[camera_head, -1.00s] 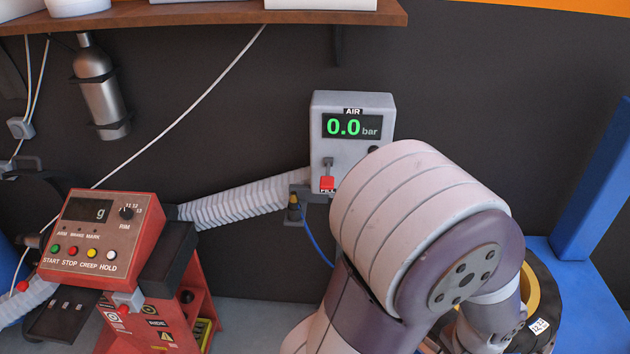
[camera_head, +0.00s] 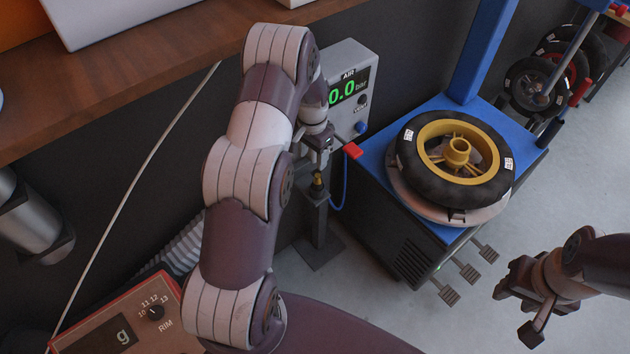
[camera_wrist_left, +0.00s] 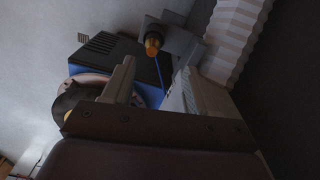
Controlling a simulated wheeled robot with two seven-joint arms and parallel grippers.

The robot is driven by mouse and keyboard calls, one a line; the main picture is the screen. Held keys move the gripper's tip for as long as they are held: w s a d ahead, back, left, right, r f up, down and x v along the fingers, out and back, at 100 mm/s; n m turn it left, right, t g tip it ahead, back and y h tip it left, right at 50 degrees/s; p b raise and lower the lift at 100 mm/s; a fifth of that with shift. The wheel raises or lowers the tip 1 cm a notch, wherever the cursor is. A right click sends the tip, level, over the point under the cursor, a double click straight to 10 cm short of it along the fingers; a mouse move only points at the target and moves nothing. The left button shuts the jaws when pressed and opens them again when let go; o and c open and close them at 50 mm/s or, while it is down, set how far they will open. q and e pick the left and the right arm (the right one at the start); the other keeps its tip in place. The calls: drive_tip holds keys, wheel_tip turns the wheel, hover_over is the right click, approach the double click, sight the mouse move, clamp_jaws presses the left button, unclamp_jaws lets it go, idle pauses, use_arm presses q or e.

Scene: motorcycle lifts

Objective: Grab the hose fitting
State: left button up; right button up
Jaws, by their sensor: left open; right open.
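The brass hose fitting (camera_head: 318,184) sits in a dark holder at the top of a post beside the air box (camera_head: 352,62). A blue hose runs down next to it. In the left wrist view the fitting (camera_wrist_left: 152,43) lies beyond the fingers and is not between them. My left gripper (camera_head: 318,148) is open just above the fitting, in front of the air box; its fingers also show in the left wrist view (camera_wrist_left: 150,82). My right gripper (camera_head: 516,305) is open and empty over the floor at the lower right.
A blue tyre machine (camera_head: 400,225) carrying a tyre with a yellow rim (camera_head: 458,160) stands right of the fitting. A red-tipped lever (camera_head: 353,150) is close to my left gripper. A red wheel balancer (camera_head: 125,318) is at the lower left. A wooden shelf (camera_head: 150,75) hangs above.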

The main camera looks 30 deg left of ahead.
sight(318, 176)
use_arm(q)
drive_tip(key=f, duration=0.1)
drive_tip(key=f+p, duration=0.1)
drive_tip(key=f, duration=0.3)
drive_tip(key=shift+w+d+f+p, duration=0.1)
drive_tip(key=shift+w+d+p, duration=0.2)
drive_tip(key=shift+w+d, duration=0.1)
drive_tip(key=shift+f, duration=0.4)
drive_tip(key=f+p, duration=0.2)
drive_tip(key=shift+s+d+f+p, duration=0.1)
drive_tip(key=shift+s+d+p, duration=0.05)
drive_tip(key=shift+d+p, duration=0.2)
wheel_tip(318, 176, down, 2)
drive_tip(key=shift+a+f, duration=0.15)
drive_tip(key=shift+f, duration=0.1)
drive_tip(key=shift+w+f, duration=0.2)
drive_tip(key=shift+s, duration=0.1)
clamp_jaws()
use_arm(e)
drive_tip(key=r, duration=0.5)
drive_tip(key=shift+w+d, duration=0.3)
drive_tip(key=shift+w, duration=0.05)
